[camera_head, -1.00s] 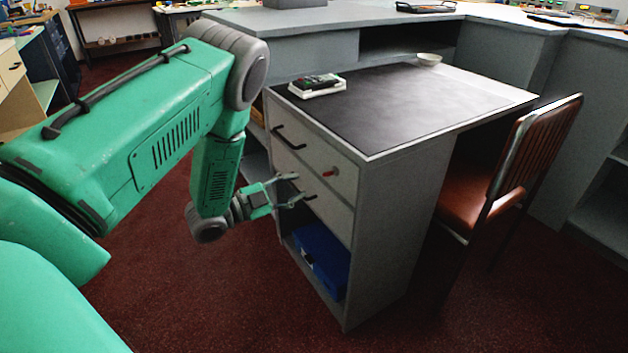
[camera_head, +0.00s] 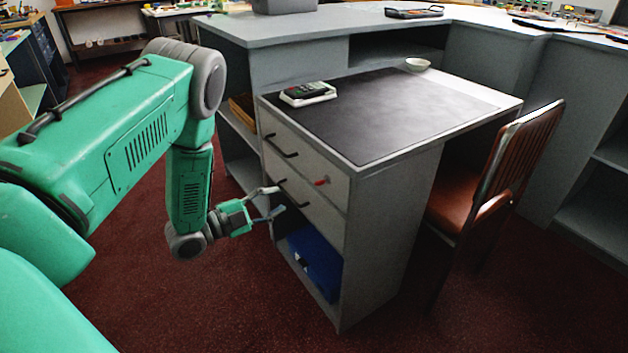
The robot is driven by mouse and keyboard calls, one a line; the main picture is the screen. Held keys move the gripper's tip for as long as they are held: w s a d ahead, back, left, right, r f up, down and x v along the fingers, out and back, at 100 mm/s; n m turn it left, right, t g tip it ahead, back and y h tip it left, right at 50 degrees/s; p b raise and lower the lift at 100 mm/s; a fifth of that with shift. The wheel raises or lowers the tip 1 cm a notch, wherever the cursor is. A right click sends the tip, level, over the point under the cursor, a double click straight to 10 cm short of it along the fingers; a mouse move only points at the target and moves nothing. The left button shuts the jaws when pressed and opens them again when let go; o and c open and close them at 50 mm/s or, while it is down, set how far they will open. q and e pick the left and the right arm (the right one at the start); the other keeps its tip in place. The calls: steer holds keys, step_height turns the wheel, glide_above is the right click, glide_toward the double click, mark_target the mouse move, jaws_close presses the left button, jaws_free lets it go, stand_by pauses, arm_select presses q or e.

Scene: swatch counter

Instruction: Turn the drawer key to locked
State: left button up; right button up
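The drawer key (camera_head: 322,182) is a small red piece at the right side of the upper drawer front (camera_head: 308,166) in the head view. It looks roughly level; its exact angle is too small to tell. Both drawers look shut, each with a dark bar handle; the lower drawer (camera_head: 318,212) is just below. My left gripper (camera_head: 277,201) is open and empty. Its fingers are apart, to the left of the key and a little lower, in front of the lower drawer's handle area. My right gripper is out of view.
A blue bin (camera_head: 316,262) sits in the open bay under the drawers. A brown chair (camera_head: 478,200) is at right. Red carpet left of the desk is clear.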

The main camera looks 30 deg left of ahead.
mark_target(320, 183)
arm_select(q)
steer(key=b+x, duration=0.2)
steer(key=x, duration=1.1)
steer(key=shift+d+b, duration=0.1)
steer(key=shift+b, duration=0.3)
jaws_close()
